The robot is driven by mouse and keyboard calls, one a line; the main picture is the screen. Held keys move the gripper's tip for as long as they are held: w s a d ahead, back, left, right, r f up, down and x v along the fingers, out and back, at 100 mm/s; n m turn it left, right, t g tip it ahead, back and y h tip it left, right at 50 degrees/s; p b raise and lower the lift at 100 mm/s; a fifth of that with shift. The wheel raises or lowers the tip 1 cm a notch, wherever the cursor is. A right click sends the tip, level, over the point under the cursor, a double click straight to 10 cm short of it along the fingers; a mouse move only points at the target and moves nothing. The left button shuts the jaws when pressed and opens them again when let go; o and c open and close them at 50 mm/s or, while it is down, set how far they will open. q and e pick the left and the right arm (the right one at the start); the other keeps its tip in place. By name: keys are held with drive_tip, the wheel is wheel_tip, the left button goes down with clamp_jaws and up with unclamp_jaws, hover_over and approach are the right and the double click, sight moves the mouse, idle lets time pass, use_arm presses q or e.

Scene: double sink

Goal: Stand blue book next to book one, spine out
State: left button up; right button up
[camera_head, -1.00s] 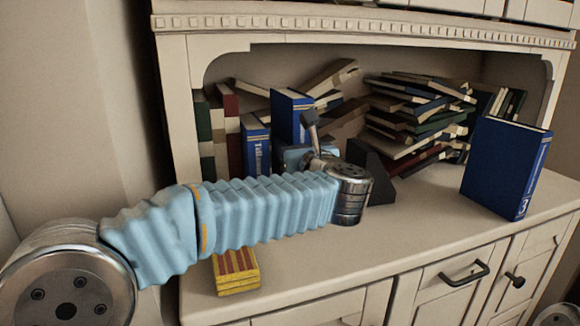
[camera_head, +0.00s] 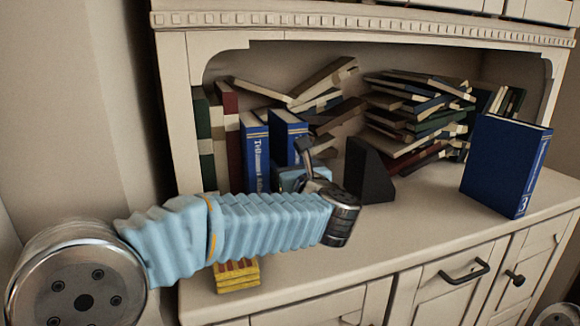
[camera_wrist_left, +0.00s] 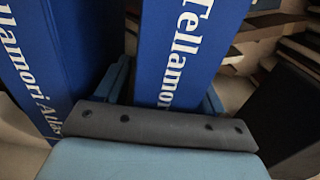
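A blue book with white spine lettering (camera_head: 287,135) stands upright in the left part of the cabinet niche. My left gripper (camera_head: 292,179) is at its lower front, with a finger on each side of the spine in the left wrist view (camera_wrist_left: 168,90). The spine (camera_wrist_left: 188,45) faces out toward me. Another blue book (camera_head: 255,152), seemingly book one, stands upright close to its left, spine out; it also shows in the left wrist view (camera_wrist_left: 45,60). The held book's foot is hidden by the gripper, so I cannot tell whether it touches the shelf. My right gripper is out of view.
A third blue book marked 3 (camera_head: 505,165) stands at the right of the counter. A dark wedge-shaped bookend (camera_head: 367,172) stands right of the gripper. Piled books (camera_head: 415,115) fill the back. A yellow-red striped stack (camera_head: 238,276) lies at the front edge. The middle-right counter is clear.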

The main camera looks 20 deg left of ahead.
use_arm(q)
drive_tip(key=shift+o, duration=0.2)
drive_tip(key=shift+d+r, duration=0.1)
drive_tip(key=shift+r, duration=0.05)
drive_tip(key=b+v, duration=0.2)
drive_tip(key=v, duration=1)
